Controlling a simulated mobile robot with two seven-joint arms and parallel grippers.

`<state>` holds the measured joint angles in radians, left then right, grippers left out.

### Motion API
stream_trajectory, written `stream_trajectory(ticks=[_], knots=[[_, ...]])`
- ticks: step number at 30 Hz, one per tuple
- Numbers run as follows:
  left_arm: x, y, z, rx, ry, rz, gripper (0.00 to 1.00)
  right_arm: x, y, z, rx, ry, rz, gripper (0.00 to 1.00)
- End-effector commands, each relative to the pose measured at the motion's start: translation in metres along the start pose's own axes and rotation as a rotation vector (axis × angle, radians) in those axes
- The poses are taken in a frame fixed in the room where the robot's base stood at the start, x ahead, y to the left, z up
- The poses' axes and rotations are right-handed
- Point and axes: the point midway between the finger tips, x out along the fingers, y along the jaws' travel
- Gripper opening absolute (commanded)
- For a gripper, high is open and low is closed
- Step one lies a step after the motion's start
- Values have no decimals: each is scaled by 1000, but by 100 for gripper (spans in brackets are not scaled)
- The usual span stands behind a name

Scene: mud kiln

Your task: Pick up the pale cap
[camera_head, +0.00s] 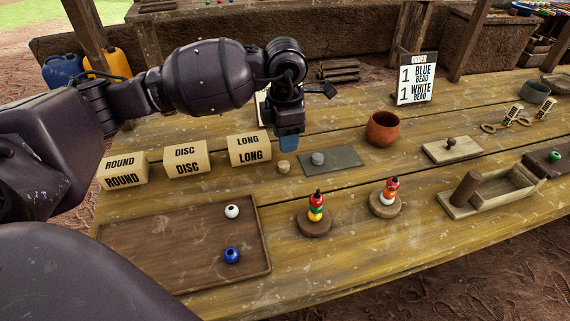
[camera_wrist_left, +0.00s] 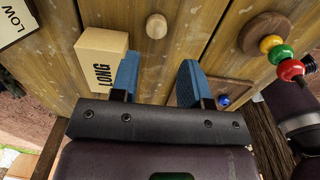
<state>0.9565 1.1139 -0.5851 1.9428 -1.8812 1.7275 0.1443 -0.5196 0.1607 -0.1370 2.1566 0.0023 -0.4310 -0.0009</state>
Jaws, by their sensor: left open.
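The pale cap (camera_head: 283,167) is a small, round, light-tan piece standing on the wooden table, between the LONG block and the grey mat. In the left wrist view the pale cap (camera_wrist_left: 156,26) lies beyond the fingertips, roughly in line with the gap between them. My left gripper (camera_head: 288,142) points down above the table, just behind and above the cap, apart from it. Its blue fingers (camera_wrist_left: 158,75) are spread, with nothing between them. My right gripper is not in view.
The LONG block (camera_head: 249,149) stands close left of the cap. The grey mat (camera_head: 345,161) with a grey cap (camera_head: 318,158) is close right. A brown tray (camera_head: 160,264) holds a white bead (camera_head: 232,211) and a blue bead (camera_head: 232,256). Bead stacks (camera_head: 316,207) stand in front.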

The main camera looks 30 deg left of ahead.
Motion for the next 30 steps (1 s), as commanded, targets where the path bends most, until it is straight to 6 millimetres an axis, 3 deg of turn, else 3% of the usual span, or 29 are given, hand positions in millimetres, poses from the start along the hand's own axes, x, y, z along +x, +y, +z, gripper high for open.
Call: stream_trajectory(ticks=[3, 11, 21, 29, 30], knots=[[23, 0, 0, 0, 6, -6, 42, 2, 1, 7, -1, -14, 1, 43], [38, 1, -1, 0, 2, -3, 42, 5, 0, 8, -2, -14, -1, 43], [81, 3, -3, 1, 4, -5, 42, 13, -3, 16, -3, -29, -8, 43], [81, 4, -3, 0, 0, 0, 42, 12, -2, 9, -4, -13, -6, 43], [81, 4, -3, 0, 0, 0, 38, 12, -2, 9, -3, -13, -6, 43]])
